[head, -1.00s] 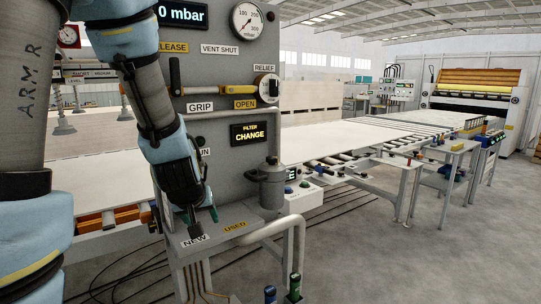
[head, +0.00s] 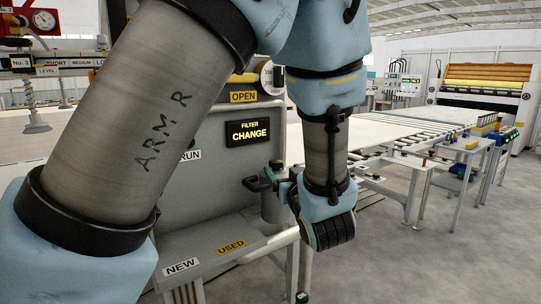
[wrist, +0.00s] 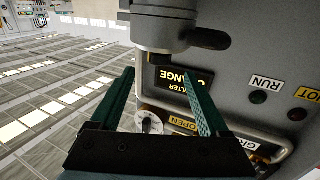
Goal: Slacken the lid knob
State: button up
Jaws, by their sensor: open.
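The grey filter canister (head: 271,208) stands at the right edge of the grey panel, upright. In the wrist view the canister (wrist: 160,32) appears upside down at the top, with a dark rounded grip on its side. The lid knob (wrist: 159,58) shows as a small dark piece at the lid end, just beyond my fingertips. Contact with the knob cannot be told.
The display (head: 252,132) reads FILTER CHANGE. Below, a ledge carries NEW (head: 180,267) and USED (head: 231,247) labels. In the wrist view, a gauge (wrist: 150,122) and an OPEN label lie behind the fingers.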

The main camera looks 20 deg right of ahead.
aim_at(274, 159)
jog(key=shift+w+d+r, duration=0.15)
jog(key=shift+w, duration=0.4)
jog(key=w+p, duration=0.1)
jog(key=w, duration=0.2)
jog(key=w+d+p, duration=0.1)
jog(key=w, duration=0.2)
jog(key=w+p, duration=0.1)
jog(key=w, duration=0.2)
jog(key=shift+w+d, duration=0.35)
jog(key=shift+d, duration=0.05)
grip_shut()
